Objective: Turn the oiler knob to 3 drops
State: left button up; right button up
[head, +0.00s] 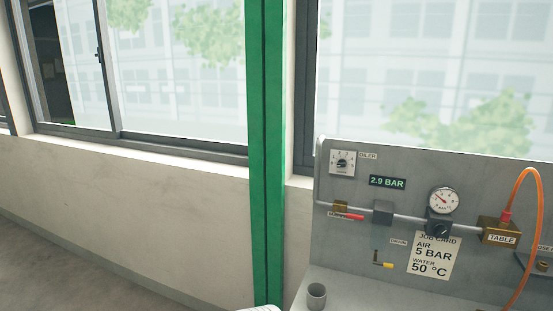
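The oiler knob (343,162) is a small dark knob on a white square dial plate, at the upper left of the grey panel (350,245) in the head view. A label reading "OILER" (368,155) is beside it. Marks ring the knob, but they are too small to read, and I cannot tell which mark it points at. Neither of my grippers is in view.
The panel also carries a "2.9 BAR" display (387,182), a gauge (443,201), a red-handled valve (347,216), a job card (433,255) and an orange hose (517,240). A grey cup (316,295) stands below. A green post (267,150) rises left of the panel.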

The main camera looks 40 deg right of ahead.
aim_at(341, 164)
jog(key=z, duration=0.35)
jog(key=i, duration=1.15)
jog(key=z, duration=0.85)
